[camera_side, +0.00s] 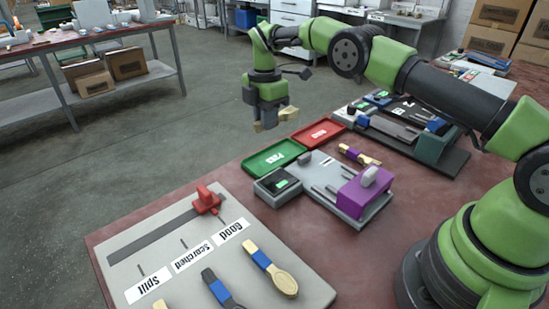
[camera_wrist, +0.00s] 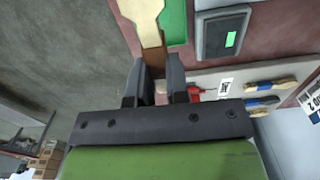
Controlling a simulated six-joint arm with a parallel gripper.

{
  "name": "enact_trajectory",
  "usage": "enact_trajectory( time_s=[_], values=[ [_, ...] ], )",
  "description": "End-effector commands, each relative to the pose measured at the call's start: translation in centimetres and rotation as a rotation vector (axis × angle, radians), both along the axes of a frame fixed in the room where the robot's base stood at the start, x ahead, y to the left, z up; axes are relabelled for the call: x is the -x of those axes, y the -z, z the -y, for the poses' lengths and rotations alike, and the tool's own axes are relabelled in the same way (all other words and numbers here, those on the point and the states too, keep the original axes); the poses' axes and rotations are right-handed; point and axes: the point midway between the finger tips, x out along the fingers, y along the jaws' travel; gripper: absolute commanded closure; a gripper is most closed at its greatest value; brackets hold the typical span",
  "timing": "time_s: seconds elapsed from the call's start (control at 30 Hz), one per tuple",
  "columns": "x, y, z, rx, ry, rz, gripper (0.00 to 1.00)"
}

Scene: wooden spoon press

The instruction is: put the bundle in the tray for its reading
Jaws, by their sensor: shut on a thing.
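My gripper (camera_side: 268,116) is shut on a pale wooden bundle (camera_wrist: 147,18) and holds it in the air. Its tan ends (camera_side: 287,113) show at the jaws in the side view; its band cannot be made out. A green tray (camera_side: 289,149) with a white label lies on the table, below my gripper in the side view. A red tray (camera_side: 318,142) lies beside it to the right. In the wrist view the green tray (camera_wrist: 174,24) shows just right of the bundle. A small dark reader (camera_side: 268,191) has a lit green screen; its text is too small to read.
A grey press (camera_side: 330,195) with a purple block (camera_side: 363,197) stands on the red table. A purple-banded bundle (camera_side: 358,156) lies behind it. A grey board (camera_side: 150,238) has a red slider (camera_side: 207,200) near "Good" and spoon samples. Another fixture (camera_side: 440,150) stands back right.

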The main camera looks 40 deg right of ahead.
Motion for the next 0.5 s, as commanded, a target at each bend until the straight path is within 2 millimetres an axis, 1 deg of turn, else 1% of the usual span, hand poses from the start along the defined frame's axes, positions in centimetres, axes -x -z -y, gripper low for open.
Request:
enact_trajectory(
  time_s=[0.07, 0.2, 0.3, 0.43, 0.5],
  values=[
    [0.0, 0.8, -0.1, 0.000, -0.025, -0.003, 1.00],
    [0.0, 3.5, -0.2, -0.001, -0.032, -0.004, 1.00],
    [0.0, 5.0, -0.2, -0.002, -0.030, -0.001, 1.00],
    [0.0, 6.2, -0.2, -0.001, -0.029, 0.000, 1.00],
    [0.1, 7.2, -0.1, -0.001, -0.029, 0.000, 1.00]
  ],
)
